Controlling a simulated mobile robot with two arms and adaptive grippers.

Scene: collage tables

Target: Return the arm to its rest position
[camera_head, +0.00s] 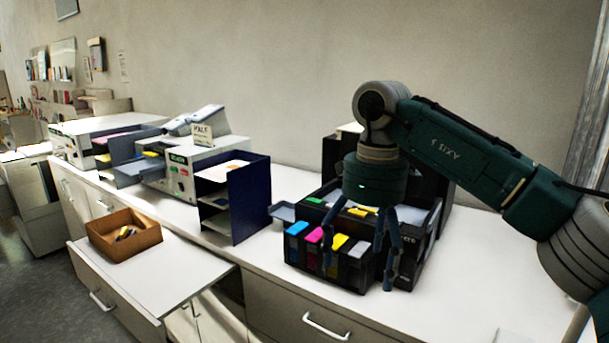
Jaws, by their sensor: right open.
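My right arm comes in from the right edge and bends down over a black printer (352,277) on the white counter. My right gripper (361,283) points down in front of the printer, its two dark fingers spread apart. Nothing shows between them except the printer's front behind. The printer's front holds blue, magenta, yellow and grey cartridges (313,238). I cannot tell whether the fingers touch the printer. My left gripper is not in view.
A dark blue shelf unit (250,203) stands left of the printer. A brown wooden box (127,237) with small items sits on a lower pulled-out white surface (180,275). Other machines stand farther left. The white counter (480,290) is clear to the right of the printer.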

